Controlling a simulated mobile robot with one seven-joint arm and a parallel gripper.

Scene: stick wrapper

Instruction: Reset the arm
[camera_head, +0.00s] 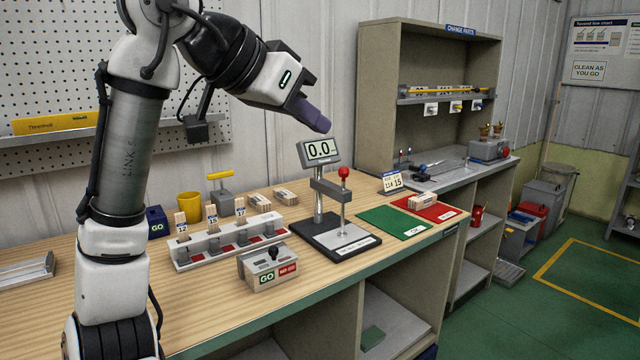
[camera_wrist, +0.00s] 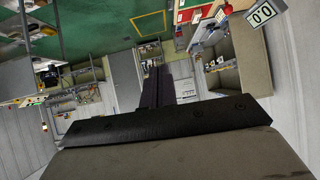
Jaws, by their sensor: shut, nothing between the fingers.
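My gripper (camera_head: 318,122) is at the end of my arm, raised in the air above the wooden bench. Its purple-grey fingers are together with nothing between them. They point right and slightly down, just above the 0.0 display (camera_head: 321,150) in the head view. In the wrist view the shut fingers (camera_wrist: 154,84) stick out past a dark bar, with the room seen sideways behind them. The 0.0 display also shows in the wrist view (camera_wrist: 262,14) at the top right.
The bench (camera_head: 210,320) holds a white rack (camera_head: 228,243) with numbered sticks, a GO box (camera_head: 268,268), a yellow cup (camera_head: 189,206), a green mat (camera_head: 395,222) and a red mat (camera_head: 440,213) with a wooden block. A tall shelf unit (camera_head: 376,100) stands at the back right.

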